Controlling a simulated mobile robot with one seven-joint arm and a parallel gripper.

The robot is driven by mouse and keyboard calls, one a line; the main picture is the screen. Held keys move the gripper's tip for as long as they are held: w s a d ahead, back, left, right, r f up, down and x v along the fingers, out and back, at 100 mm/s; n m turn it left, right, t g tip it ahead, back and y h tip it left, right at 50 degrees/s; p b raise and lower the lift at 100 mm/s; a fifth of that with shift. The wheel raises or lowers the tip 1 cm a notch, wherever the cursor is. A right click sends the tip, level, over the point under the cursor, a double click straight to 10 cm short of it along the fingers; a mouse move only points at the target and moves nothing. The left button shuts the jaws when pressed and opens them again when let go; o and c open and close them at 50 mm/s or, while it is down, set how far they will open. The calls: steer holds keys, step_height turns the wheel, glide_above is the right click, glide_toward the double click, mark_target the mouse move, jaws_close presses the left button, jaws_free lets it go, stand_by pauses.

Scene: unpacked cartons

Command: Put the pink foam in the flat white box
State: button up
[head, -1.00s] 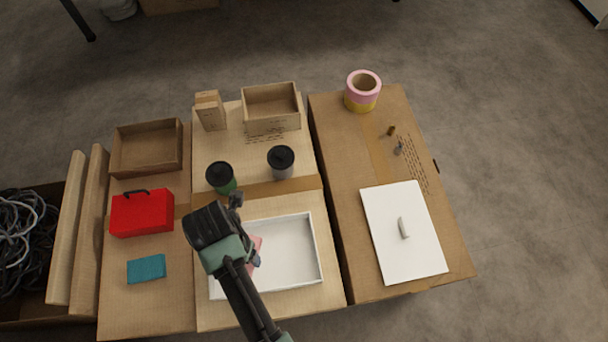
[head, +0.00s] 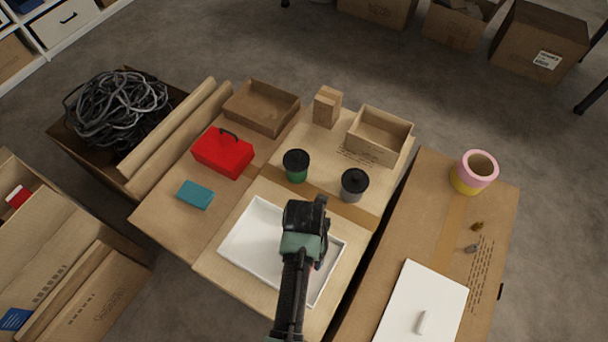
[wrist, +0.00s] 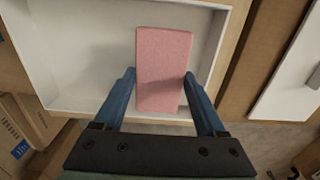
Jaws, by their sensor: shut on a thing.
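The pink foam (wrist: 164,58) is a flat rectangular block. My gripper (wrist: 159,78) is shut on it, with one blue finger at each side edge. The flat white box (wrist: 80,62) lies open below the foam in the wrist view. The foam appears over the box's right part; I cannot tell whether it touches the floor. In the head view the white box (head: 252,235) is partly hidden by my arm. The foam there is almost wholly hidden, with only a sliver of pink beside my wrist.
Beside the box stand a green cup (head: 296,166) and a grey cup (head: 354,185) with black lids. A red case (head: 222,154) and a teal block (head: 195,195) lie left. A white lid-like panel (head: 425,305) and a pink-yellow tape roll (head: 474,172) are on the right carton.

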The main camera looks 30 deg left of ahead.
steer(key=shift+f+b, duration=0.55)
steer(key=shift+f, duration=1.1)
steer(key=shift+f, duration=0.15)
steer(key=o, duration=1.2)
steer(key=shift+o, duration=0.2)
step_height(320, 180, up, 12)
steer(key=p, duration=0.4)
steer(key=shift+r, duration=0.2)
